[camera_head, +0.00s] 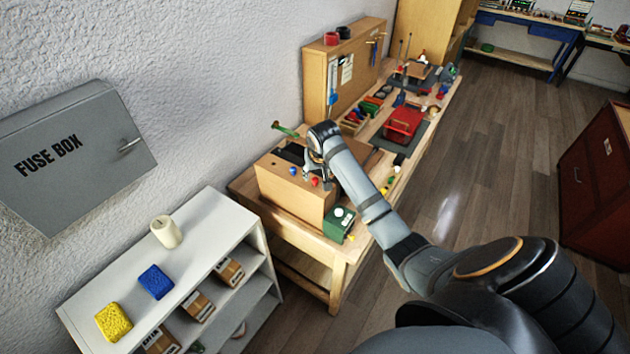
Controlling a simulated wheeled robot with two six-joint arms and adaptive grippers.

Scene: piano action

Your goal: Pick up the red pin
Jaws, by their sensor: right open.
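The red pin (314,182) shows as a small red knob on top of the wooden box (285,197), close to its front edge. A blue pin (293,171) sits to its left on the same box. My right gripper (312,171) is over the box top, open, with its fingers just above and beside the red pin. I cannot tell whether they touch it. The lower part of the red pin is hidden. My left gripper is not in view.
The box stands on a long wooden workbench (300,232). A green device (339,224) is beside it. A red case (402,122) and several small tools lie farther along. A white shelf (205,215) is at the left, under a grey fuse box (75,152).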

